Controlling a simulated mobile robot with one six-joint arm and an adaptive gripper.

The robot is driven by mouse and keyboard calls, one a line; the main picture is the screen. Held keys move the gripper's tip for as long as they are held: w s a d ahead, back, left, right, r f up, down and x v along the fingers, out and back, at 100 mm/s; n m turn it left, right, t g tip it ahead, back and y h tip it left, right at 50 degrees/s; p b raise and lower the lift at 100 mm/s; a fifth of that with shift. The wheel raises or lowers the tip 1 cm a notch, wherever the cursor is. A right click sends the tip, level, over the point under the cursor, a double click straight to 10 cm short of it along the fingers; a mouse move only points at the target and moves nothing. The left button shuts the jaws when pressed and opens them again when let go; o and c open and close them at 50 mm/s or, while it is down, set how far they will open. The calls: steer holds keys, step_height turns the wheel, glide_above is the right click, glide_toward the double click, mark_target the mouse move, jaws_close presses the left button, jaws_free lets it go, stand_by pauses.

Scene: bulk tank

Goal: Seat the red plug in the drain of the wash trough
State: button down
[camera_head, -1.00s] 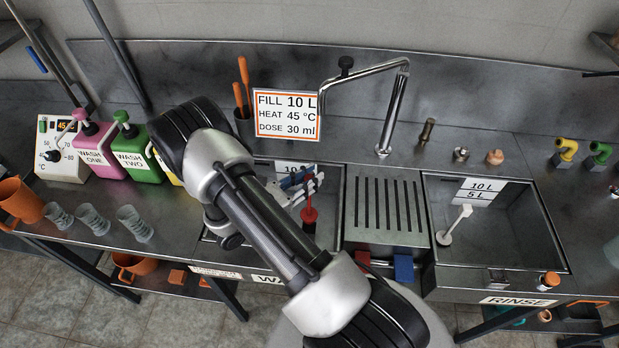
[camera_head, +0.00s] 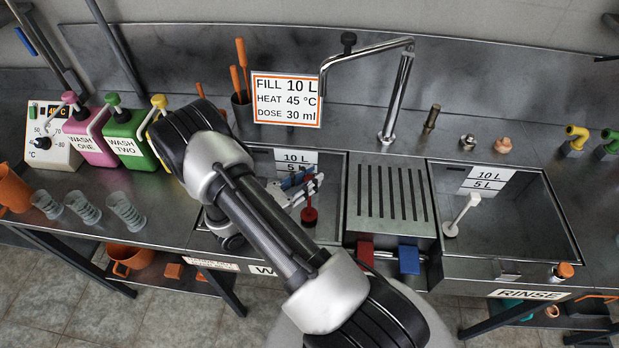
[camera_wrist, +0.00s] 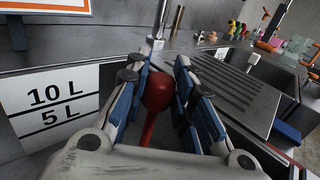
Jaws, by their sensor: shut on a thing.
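The red plug (camera_head: 309,213), with an upright stem and a wider dark red base, is inside the wash trough (camera_head: 342,190), near its right side. My gripper (camera_head: 303,187) reaches down into the trough and is shut on the plug's stem. The drain is not visible; the arm and plug hide part of the trough floor. I cannot tell whether the base touches the floor or hangs above it.
A tall faucet (camera_head: 400,95) stands behind. Red (camera_head: 365,250) and blue (camera_head: 408,259) blocks are at the front. Jugs and cups stand at left.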

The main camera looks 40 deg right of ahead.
steer(key=shift+f+b, duration=0.3)
steer(key=shift+f, duration=0.1)
stand_by(0.3)
steer(key=shift+s+f, duration=0.1)
steer(key=shift+f, duration=0.05)
